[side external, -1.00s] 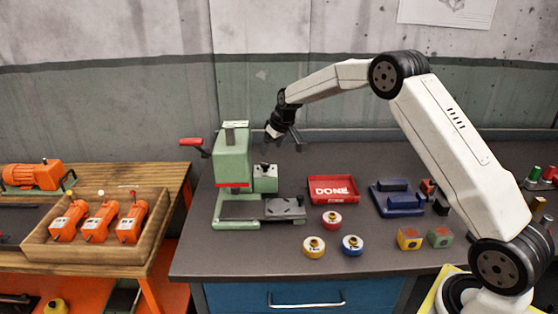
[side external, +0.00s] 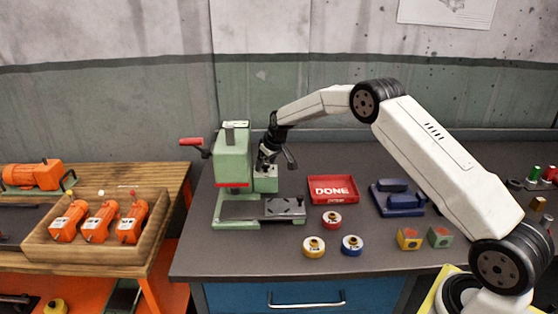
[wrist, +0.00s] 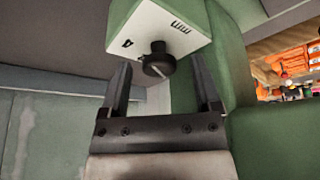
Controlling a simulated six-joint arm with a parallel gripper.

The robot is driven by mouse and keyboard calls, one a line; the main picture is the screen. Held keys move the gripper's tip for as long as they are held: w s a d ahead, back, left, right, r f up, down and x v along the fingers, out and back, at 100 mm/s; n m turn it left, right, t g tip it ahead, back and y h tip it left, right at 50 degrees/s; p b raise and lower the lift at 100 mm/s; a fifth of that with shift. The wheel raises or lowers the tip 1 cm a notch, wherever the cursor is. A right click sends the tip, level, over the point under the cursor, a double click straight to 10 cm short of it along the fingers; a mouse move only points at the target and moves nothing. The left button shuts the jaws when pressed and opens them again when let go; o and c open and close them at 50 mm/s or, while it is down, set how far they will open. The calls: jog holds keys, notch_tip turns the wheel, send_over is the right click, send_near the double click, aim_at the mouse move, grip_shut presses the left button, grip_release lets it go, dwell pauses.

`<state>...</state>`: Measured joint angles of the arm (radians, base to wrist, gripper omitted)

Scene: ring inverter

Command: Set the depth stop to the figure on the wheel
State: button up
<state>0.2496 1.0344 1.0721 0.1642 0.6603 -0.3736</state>
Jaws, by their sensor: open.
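The green press (side external: 233,160) stands at the left of the bench. A small box (side external: 266,184) on its side has a white face (wrist: 183,30) in the wrist view, with "mm" and a figure like 4. A black knob (wrist: 158,60) with a pale pointer line sticks out of that face; other marks are hidden. My gripper (side external: 266,162) is at the top of this box. In the wrist view its two fingers (wrist: 161,88) stand apart, one on each side of the knob, apparently not touching it. Red (side external: 332,220), yellow (side external: 314,247) and blue (side external: 352,245) wheels lie on the bench; their figures are too small to read.
A red DONE tray (side external: 332,188) stands right of the press. A blue fixture (side external: 398,197) and two small coloured blocks (side external: 409,238) lie farther right. A wooden tray of orange motors (side external: 97,220) is on the left table. The bench's front strip is clear.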

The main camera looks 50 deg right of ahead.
jog(key=shift+w+f, duration=0.1)
jog(key=shift+f, duration=0.1)
grip_shut()
jog(key=shift+m, duration=0.5)
jog(key=shift+a+m+h, duration=0.1)
jog(key=shift+m+h, duration=0.7)
jog(key=shift+m, duration=0.9)
jog(key=shift+m+g+h, duration=0.35)
jog(key=shift+m, duration=0.75)
jog(key=shift+m+g+h, duration=0.35)
jog(key=shift+m, duration=0.75)
